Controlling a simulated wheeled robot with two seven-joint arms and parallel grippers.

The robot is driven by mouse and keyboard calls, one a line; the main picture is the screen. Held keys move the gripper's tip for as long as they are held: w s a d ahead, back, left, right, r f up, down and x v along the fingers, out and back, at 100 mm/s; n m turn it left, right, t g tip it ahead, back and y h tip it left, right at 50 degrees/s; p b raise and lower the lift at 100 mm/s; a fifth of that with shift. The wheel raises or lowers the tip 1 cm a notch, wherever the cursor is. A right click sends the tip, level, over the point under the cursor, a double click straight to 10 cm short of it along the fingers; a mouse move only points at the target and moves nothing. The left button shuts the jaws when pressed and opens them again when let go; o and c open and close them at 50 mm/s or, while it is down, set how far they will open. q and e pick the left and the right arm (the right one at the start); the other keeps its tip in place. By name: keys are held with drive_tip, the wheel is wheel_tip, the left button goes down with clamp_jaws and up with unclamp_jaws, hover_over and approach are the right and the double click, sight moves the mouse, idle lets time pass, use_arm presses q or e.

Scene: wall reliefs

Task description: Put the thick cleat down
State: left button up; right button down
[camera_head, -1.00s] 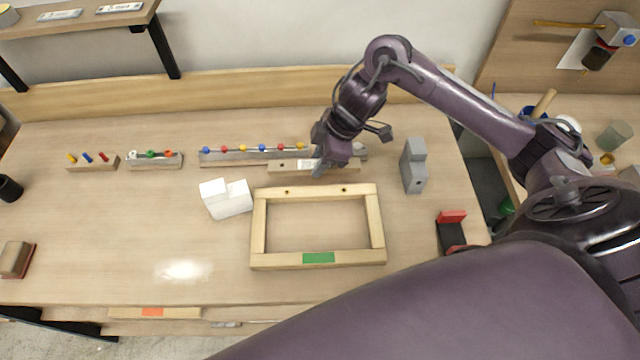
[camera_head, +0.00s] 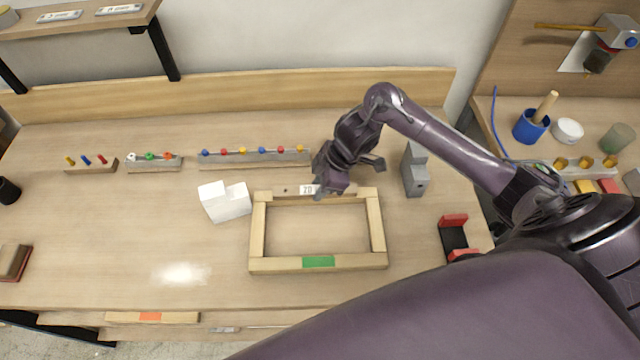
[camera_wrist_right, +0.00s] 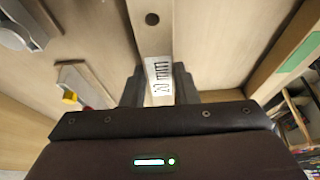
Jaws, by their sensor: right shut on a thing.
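The thick cleat (camera_head: 284,191) is a pale wooden strip with a dark hole and a white label; the label reads 20 mm in the right wrist view, where the cleat (camera_wrist_right: 150,32) runs away from the jaws. My right gripper (camera_head: 325,188) is shut on the cleat; its fingers also show in the wrist view (camera_wrist_right: 160,90). In the head view the cleat lines up with the back rail of the wooden frame (camera_head: 376,230) and covers much of it. I cannot tell whether it touches the rail. My left gripper is not in view.
A white stepped block (camera_head: 224,202) stands left of the frame. A grey block (camera_head: 414,172) and a red-and-black holder (camera_head: 453,238) stand to the right. Racks with coloured knobs (camera_head: 254,160) line the back. The table's left front is mostly clear.

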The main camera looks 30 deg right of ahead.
drive_tip(key=c, duration=1.1)
unclamp_jaws()
drive_tip(key=shift+f, duration=0.1)
drive_tip(key=shift+r, duration=0.3)
drive_tip(key=v, duration=1.1)
drive_tip(key=shift+d+r, duration=0.2)
drive_tip(key=shift+r, duration=0.1)
